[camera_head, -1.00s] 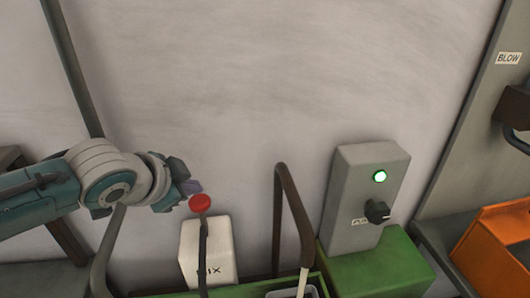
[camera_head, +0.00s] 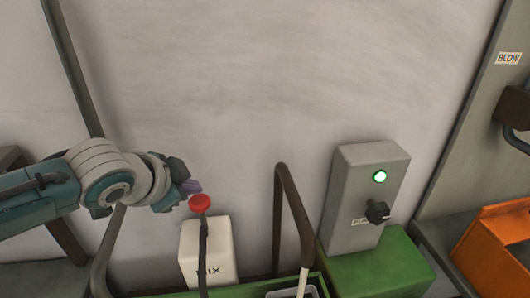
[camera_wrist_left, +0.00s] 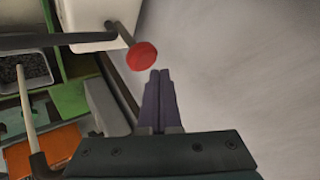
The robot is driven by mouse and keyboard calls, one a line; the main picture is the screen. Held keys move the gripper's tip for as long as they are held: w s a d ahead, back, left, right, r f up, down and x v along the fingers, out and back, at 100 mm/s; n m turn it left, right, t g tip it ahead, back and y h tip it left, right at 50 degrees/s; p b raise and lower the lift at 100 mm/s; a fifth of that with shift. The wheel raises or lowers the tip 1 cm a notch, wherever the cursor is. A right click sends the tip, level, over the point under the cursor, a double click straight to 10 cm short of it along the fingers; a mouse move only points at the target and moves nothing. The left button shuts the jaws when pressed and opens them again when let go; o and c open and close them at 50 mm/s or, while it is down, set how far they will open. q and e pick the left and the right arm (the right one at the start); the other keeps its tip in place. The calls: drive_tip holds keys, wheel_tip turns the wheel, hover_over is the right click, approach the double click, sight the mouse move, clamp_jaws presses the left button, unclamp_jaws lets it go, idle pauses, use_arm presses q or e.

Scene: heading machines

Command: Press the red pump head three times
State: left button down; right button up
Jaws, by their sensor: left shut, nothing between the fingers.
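The red pump head (camera_head: 200,202) is a round red knob on top of a dark, thin stem, in front of a white box marked "MIX" (camera_head: 208,258). It also shows in the left wrist view (camera_wrist_left: 142,56), just beyond the fingertips. My left gripper (camera_head: 192,187) is shut and empty, with its purple-grey fingers together. In the head view its tips are just above and left of the red head. In the wrist view a small gap shows between the tips (camera_wrist_left: 159,74) and the red head. My right gripper is not in view.
A grey box (camera_head: 362,195) with a lit green lamp and a black knob stands on a green block to the right. A brown bent pipe (camera_head: 280,215) rises between it and the pump. An orange bin (camera_head: 497,245) is at far right. The wall behind is bare.

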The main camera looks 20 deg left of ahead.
sight(197, 200)
use_arm(q)
drive_tip(key=shift+f, duration=0.15)
drive_tip(key=shift+f, duration=0.3)
drive_tip(key=shift+f+b, duration=1.3)
idle(0.9)
drive_tip(key=shift+r, duration=0.1)
wheel_tip(197, 200, up, 2)
drive_tip(key=p, duration=0.3)
drive_tip(key=shift+s+r, duration=0.1)
drive_tip(key=shift+r, duration=0.15)
drive_tip(key=shift+r+p, duration=0.35)
wheel_tip(197, 200, up, 5)
drive_tip(key=p, duration=0.5)
drive_tip(key=shift+r, duration=0.1)
